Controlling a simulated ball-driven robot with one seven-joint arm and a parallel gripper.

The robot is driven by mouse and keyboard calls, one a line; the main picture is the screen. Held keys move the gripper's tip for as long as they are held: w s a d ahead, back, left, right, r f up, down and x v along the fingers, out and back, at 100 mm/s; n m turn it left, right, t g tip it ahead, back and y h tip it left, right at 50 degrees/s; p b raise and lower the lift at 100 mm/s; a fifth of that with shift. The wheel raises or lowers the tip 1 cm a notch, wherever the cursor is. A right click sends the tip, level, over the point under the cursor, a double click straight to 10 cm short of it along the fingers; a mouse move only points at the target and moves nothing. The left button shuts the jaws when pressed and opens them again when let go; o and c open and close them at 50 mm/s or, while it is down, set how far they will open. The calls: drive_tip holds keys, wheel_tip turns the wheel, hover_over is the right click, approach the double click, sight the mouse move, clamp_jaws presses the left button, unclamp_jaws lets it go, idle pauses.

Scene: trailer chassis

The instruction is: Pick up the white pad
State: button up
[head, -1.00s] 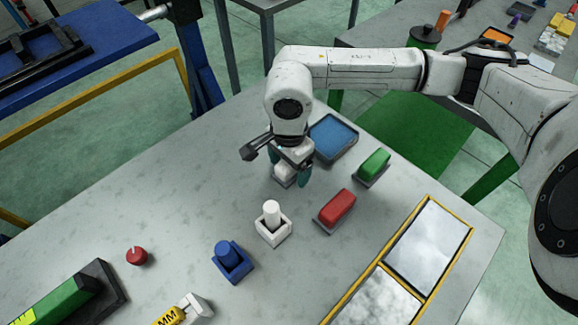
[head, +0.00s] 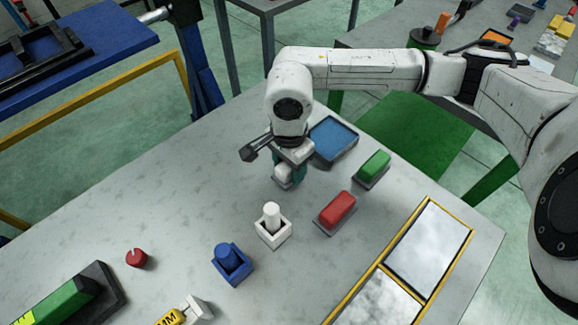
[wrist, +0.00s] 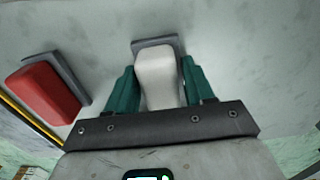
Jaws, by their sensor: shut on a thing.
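The white pad (wrist: 158,78) is a rounded white block on a thin grey base plate (wrist: 155,43). In the wrist view it stands between the teal fingers of my gripper (wrist: 160,82), which are shut on its two sides. In the head view the white pad (head: 283,173) shows low under my gripper (head: 290,170), partly hidden by the wrist and fingers. It appears to be still on its grey base plate at the table top.
A red pad (head: 336,207) and a green pad (head: 374,165) lie on grey bases to the right. A blue tray (head: 350,150) is behind. White (head: 272,238) and blue (head: 234,274) holders with pegs stand in front.

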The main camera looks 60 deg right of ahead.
drive_tip(key=shift+r, duration=0.7)
drive_tip(key=s+d+r+b, duration=0.4)
drive_tip(key=s+r, duration=0.7)
drive_tip(key=s, duration=0.2)
drive_tip(key=shift+s+d+r, duration=0.15)
drive_tip(key=shift+d+r, duration=0.05)
drive_tip(key=o, duration=0.6)
drive_tip(key=c, duration=0.4)
